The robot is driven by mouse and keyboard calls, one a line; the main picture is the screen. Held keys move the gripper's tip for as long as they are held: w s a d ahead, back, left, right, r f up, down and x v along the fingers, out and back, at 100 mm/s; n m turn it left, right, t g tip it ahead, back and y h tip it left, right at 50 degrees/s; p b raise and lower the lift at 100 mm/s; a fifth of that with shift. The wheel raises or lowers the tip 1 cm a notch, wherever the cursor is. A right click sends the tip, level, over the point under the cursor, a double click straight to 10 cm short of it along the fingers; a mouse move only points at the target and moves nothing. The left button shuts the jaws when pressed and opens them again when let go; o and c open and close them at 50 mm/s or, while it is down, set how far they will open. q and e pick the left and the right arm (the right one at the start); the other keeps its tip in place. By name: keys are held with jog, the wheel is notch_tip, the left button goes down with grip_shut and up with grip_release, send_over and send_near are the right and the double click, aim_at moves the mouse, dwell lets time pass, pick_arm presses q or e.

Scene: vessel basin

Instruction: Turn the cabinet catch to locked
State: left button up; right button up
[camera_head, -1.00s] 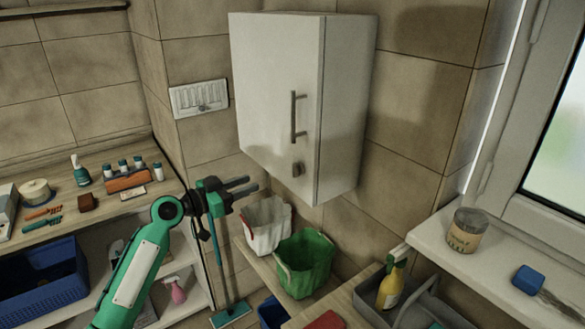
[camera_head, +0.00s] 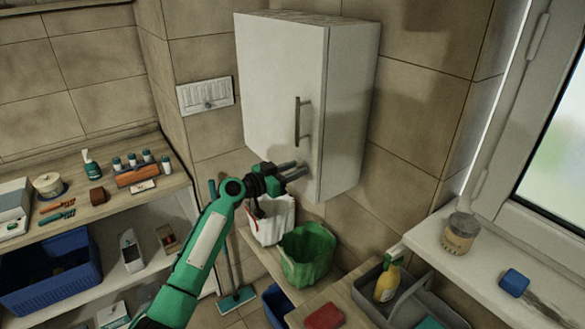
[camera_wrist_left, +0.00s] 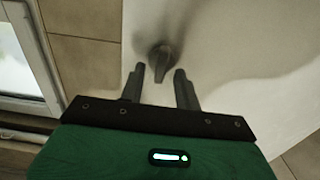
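The white wall cabinet (camera_head: 280,75) hangs in the corner with its door shut. A vertical bar handle (camera_head: 298,122) is on the door. The catch, a small grey knob (camera_wrist_left: 160,60), shows in the left wrist view, with its grip pointing toward my gripper. In the head view the catch is hidden behind my fingers. My left gripper (camera_head: 298,170) is at the door's lower right, below the handle. It is open; in the left wrist view its fingertips (camera_wrist_left: 159,72) lie on either side of the knob, with visible gaps. My right gripper is not in view.
A white bin (camera_head: 270,222) and a green bin (camera_head: 306,255) stand below the cabinet. A shelf counter (camera_head: 110,205) with bottles is at left. A grey caddy (camera_head: 405,293) with a yellow spray bottle and a windowsill (camera_head: 430,240) with a jar are at right.

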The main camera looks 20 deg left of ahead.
pick_arm(q)
jog(key=c, duration=0.7)
grip_shut()
